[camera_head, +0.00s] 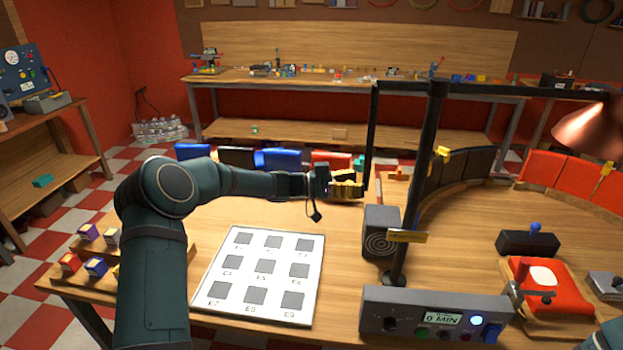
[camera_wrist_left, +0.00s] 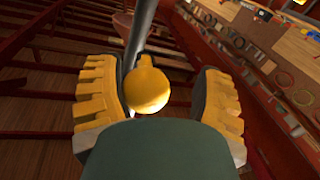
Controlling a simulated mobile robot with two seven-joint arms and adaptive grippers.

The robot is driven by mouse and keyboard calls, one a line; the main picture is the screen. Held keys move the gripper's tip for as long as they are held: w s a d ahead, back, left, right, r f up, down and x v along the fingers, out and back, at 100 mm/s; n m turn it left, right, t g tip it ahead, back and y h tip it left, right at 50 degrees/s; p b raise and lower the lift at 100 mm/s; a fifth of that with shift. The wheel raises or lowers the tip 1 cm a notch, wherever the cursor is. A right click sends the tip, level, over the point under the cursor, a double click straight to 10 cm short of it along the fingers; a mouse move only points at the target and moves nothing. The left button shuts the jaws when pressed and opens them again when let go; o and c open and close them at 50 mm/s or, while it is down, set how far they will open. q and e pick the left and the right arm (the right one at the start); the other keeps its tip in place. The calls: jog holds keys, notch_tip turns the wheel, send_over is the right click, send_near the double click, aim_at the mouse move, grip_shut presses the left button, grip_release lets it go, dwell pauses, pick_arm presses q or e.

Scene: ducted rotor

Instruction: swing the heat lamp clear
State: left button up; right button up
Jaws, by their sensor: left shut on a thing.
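The heat lamp has a copper shade (camera_head: 588,128) at the right, hung from a long black boom (camera_head: 520,90) on an upright black post (camera_head: 424,165). At the boom's left end a thin black bar (camera_head: 371,130) hangs down. My left gripper (camera_head: 349,187) is at the lower end of this bar, its yellow fingers shut on the handle. In the left wrist view, a round yellow knob (camera_wrist_left: 150,90) on a dark bar (camera_wrist_left: 141,35) sits between the fingers, nearer the left one. My right gripper is not in view.
A grey box with a spiral face (camera_head: 381,233) stands beside the post. A control box with a timer display (camera_head: 435,316) is in front. A white board with grey squares (camera_head: 262,275) lies at the left. A red device (camera_head: 550,290) sits at the right, below the shade.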

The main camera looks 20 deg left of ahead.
pick_arm(q)
jog(key=b+v, duration=0.2)
jog(key=v, duration=1.1)
jog(key=shift+d, duration=0.1)
grip_shut()
jog(key=shift+f, duration=0.1)
